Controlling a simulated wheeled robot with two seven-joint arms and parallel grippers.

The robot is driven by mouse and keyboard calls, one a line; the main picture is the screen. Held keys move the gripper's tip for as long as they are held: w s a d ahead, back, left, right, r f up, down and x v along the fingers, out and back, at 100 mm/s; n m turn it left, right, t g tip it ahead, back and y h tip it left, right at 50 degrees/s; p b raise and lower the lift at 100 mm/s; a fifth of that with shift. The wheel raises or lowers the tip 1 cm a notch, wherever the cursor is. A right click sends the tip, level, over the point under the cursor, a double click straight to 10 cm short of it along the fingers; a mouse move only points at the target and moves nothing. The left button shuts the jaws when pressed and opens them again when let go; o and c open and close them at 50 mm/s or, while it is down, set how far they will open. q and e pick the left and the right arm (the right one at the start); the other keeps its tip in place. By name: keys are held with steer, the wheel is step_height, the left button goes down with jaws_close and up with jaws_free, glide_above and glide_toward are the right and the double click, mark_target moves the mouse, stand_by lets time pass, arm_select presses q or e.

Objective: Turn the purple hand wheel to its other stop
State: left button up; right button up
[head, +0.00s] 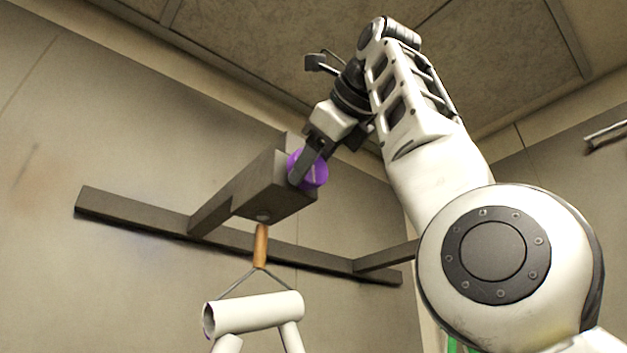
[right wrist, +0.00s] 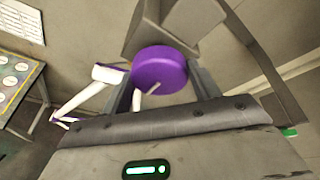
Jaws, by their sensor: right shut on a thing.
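The purple hand wheel (head: 312,171) sits on the side of a grey box-shaped beam (head: 262,185) mounted on the wall. It has a pale line on its face, seen in the right wrist view (right wrist: 160,68). My right gripper (head: 303,168) reaches it from above right and is shut on the wheel. In the right wrist view the two fingers of the right gripper (right wrist: 160,85) stand on either side of the wheel. The far side of the wheel is hidden. My left gripper is not in view.
A wooden-handled hook (head: 261,246) hangs under the beam and carries a white tube frame (head: 255,312). A dark wall rail (head: 140,212) runs behind. The right wrist view shows a table (right wrist: 22,92) with round pale items at left.

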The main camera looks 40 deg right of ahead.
steer(key=shift+f, duration=0.15)
stand_by(0.4)
steer(key=o, duration=1)
steer(key=v, duration=0.7)
steer(key=shift+s, duration=0.3)
